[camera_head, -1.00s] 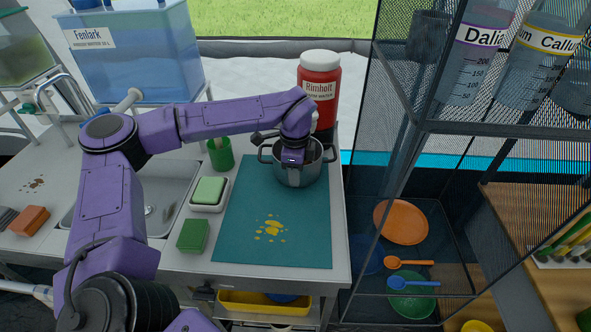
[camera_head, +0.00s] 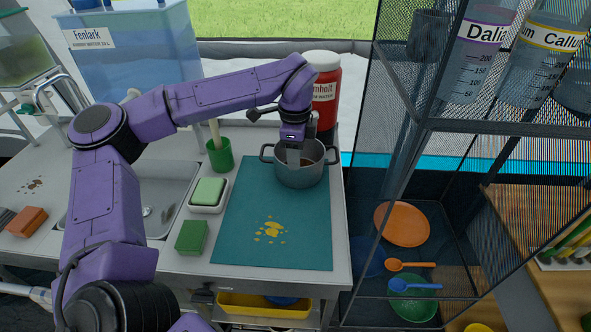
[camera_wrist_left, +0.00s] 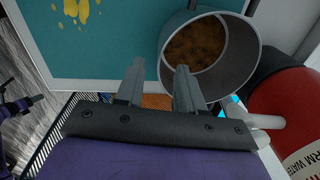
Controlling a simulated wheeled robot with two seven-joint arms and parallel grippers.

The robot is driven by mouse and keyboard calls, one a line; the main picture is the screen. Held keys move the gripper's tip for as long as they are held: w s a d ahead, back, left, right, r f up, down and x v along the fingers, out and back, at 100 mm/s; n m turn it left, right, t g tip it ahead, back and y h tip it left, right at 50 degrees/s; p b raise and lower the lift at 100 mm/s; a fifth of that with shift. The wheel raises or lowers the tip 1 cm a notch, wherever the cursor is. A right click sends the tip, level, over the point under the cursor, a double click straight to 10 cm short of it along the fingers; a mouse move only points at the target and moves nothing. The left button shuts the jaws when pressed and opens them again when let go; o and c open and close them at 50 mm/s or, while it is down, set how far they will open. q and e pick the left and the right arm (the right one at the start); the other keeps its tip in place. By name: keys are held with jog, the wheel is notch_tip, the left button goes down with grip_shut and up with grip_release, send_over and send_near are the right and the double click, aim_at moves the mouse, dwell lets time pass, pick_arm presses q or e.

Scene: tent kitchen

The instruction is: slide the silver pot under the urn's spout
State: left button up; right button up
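The silver pot (camera_head: 300,177) stands upright at the back of the teal mat, two side handles showing and brown contents inside. The red urn (camera_head: 326,88), labelled as warm water, stands just behind it. The urn's white spout (camera_wrist_left: 264,122) shows beside the pot's rim (camera_wrist_left: 240,82) in the left wrist view; the head view hides it. A small purple-and-dark part at the wrist view's left edge may be my right arm.
The teal mat (camera_head: 250,220) has yellow spots and is otherwise clear. A green cup (camera_head: 220,155), a sponge dish (camera_head: 208,195) and a green sponge (camera_head: 192,237) stand to its left, then a sink. A mesh shelf (camera_head: 405,190) rises right of the counter. A blue water tank (camera_head: 135,60) stands back left.

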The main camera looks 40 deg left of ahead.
pick_arm(q)
jog(key=shift+s+r, duration=0.1)
jog(key=shift+r, duration=1.85)
